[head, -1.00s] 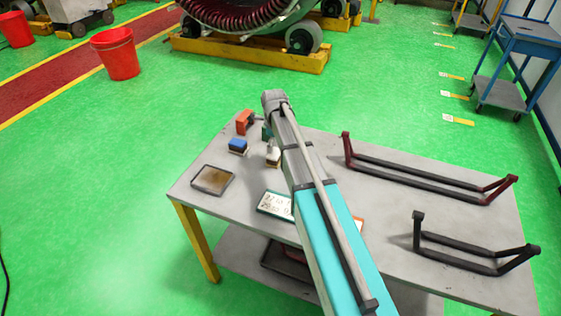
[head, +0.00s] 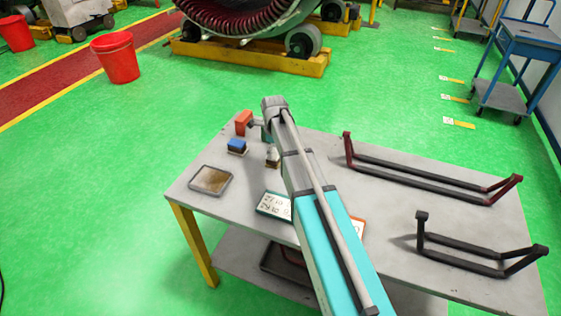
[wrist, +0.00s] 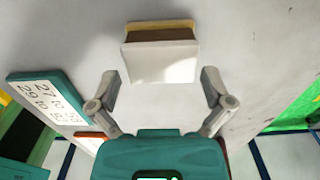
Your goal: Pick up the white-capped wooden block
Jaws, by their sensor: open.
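The white-capped wooden block (wrist: 160,62) is at the upper middle of the wrist view, its white face toward me and a brown wooden band along its far side. In the head view the block (head: 272,156) shows small beside my arm, partly hidden by it. My gripper (wrist: 160,77) is open and empty. Its two fingertips are spread left and right of the block's near end, with a gap on each side. I cannot tell the exact height between the fingertips and the block.
A blue-capped block (head: 237,146) and an orange object (head: 243,122) stand to the left on the grey table (head: 320,150). A shallow tray (head: 211,180) lies at the table's left. A written sign (wrist: 47,98) is left of my gripper. Dark bent bars (head: 430,175) lie at right.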

